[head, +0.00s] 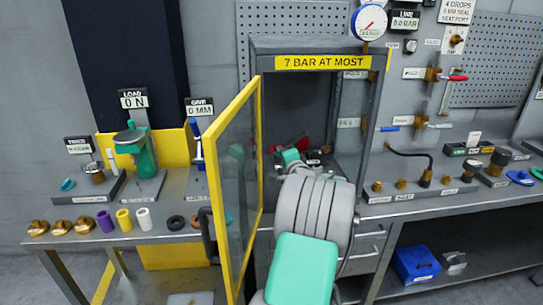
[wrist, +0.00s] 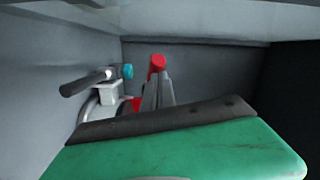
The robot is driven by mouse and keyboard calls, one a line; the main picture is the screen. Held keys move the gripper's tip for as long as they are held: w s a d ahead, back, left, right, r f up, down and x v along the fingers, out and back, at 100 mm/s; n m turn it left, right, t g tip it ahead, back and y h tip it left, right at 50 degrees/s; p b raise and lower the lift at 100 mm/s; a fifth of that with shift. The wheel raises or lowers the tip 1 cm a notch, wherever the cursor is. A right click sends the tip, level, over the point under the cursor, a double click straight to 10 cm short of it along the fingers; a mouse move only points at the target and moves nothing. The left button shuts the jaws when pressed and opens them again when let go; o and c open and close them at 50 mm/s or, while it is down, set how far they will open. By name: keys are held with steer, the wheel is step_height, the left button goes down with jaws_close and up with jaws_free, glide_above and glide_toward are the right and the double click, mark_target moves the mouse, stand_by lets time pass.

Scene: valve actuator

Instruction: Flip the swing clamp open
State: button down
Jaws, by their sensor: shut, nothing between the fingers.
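The swing clamp (wrist: 158,90) is inside the grey cabinet, seen in the wrist view just beyond my gripper. A dark bar (wrist: 85,83) with a teal end lies to the left over a pale block. I cannot tell how these parts join. In the head view my gripper (head: 291,156) is inside the cabinet, near a red part (head: 303,143); contact cannot be told.
The cabinet (head: 377,100) has walls close around my gripper. Its yellow-framed glass door (head: 232,175) stands open to the left of my arm. The bench (head: 170,220) at left holds gauges and small parts; the right bench holds fittings and valves.

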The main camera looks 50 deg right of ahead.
steer(key=shift+w, duration=0.2)
steer(key=shift+a, duration=0.1)
steer(key=s+a, duration=0.3)
steer(key=a, duration=0.6)
steer(key=shift+a+r, duration=0.25)
steer(key=shift+r, duration=0.05)
